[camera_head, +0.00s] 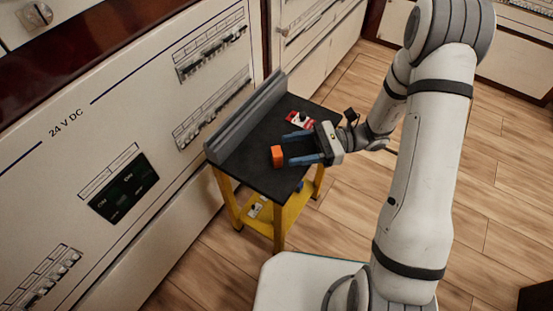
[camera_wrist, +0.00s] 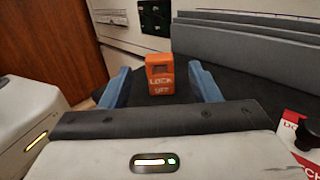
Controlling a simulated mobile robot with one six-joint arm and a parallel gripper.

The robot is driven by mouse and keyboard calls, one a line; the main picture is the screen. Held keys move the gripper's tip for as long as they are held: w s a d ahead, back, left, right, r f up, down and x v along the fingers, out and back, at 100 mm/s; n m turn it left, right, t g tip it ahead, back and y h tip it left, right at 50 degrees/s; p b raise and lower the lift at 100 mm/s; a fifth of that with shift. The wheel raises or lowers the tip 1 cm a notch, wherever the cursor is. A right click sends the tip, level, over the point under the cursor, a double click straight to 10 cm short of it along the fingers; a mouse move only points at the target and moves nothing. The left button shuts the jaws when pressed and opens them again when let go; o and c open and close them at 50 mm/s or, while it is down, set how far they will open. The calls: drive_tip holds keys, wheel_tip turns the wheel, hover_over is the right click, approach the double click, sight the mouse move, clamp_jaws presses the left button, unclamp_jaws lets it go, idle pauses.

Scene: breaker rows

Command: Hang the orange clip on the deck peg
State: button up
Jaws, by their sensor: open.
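The orange clip (camera_head: 277,156) stands on the dark top of a small yellow-legged cart. In the wrist view the clip (camera_wrist: 160,75) is upright, with "LOCK OFF" lettering facing me. My gripper (camera_head: 288,149) is open and low over the deck, its blue fingers pointing at the clip. In the wrist view the clip shows centrally between the fingers and a little beyond them, with a gap on each side. A black knob-topped peg (camera_wrist: 304,135) stands on a red and white plate (camera_head: 299,120) at the right of the deck, beside my gripper.
A grey stepped rail (camera_head: 247,118) runs along the cart's back edge, next to the cabinet wall with breaker rows (camera_head: 205,50). The dark deck (camera_head: 252,175) is bare near its front left corner. A yellow lower shelf (camera_head: 268,215) holds small items.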

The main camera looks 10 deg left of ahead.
sight(281, 152)
drive_tip(key=b+x, duration=0.1)
drive_tip(key=x, duration=0.4)
drive_tip(key=shift+a, duration=0.1)
drive_tip(key=shift+c, duration=0.4)
drive_tip(key=c, duration=1)
wheel_tip(281, 152, up, 10)
drive_tip(key=p, duration=0.4)
drive_tip(key=shift+c, duration=0.2)
